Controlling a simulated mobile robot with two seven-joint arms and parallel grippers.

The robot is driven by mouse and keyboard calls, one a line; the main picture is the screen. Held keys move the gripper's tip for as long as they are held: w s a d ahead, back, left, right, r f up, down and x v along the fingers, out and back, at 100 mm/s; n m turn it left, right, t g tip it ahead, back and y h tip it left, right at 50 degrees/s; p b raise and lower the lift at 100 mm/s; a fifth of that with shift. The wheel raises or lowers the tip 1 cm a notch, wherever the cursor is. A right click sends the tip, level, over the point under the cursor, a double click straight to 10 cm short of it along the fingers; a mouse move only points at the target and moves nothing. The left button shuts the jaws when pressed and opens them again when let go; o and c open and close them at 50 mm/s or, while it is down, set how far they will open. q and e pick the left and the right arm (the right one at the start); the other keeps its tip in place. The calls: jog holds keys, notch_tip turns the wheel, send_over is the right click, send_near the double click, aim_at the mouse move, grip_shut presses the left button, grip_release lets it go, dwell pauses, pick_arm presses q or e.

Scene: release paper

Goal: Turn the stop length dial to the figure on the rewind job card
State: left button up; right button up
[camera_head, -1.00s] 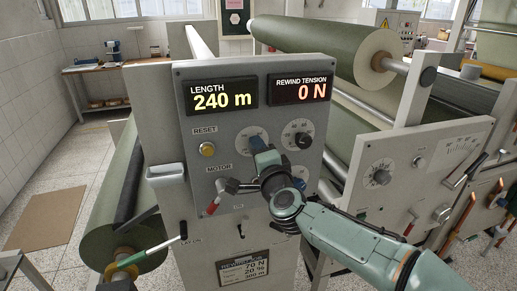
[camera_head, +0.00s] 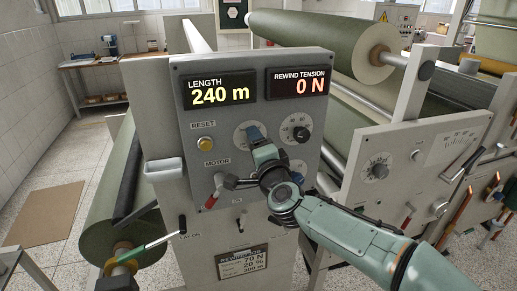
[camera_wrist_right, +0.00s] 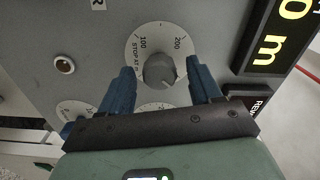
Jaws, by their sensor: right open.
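The stop length dial (camera_wrist_right: 158,70) is a dark grey knob on a white scale marked "STOP AT m", with 100 and 200 readable in the right wrist view. My right gripper (camera_wrist_right: 160,66) is open, with one blue finger on each side of the knob; contact cannot be told. In the head view the dial's pale scale (camera_head: 240,132) is partly covered by my right gripper (camera_head: 257,138). The rewind job card (camera_head: 242,263) is low on the machine front, reading 70 N, 20 % and what looks like 300 m. My left gripper is out of view.
The grey panel has a length display (camera_head: 220,90) at 240 m and a rewind tension display (camera_head: 297,83) at 0 N. The tension knob (camera_head: 300,134) is close right of the stop dial.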

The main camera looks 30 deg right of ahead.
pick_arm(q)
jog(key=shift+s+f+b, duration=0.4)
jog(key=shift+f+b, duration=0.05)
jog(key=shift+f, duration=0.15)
pick_arm(e)
jog(key=v, duration=1.3)
jog(key=shift+s, duration=0.15)
jog(key=shift+a, duration=0.1)
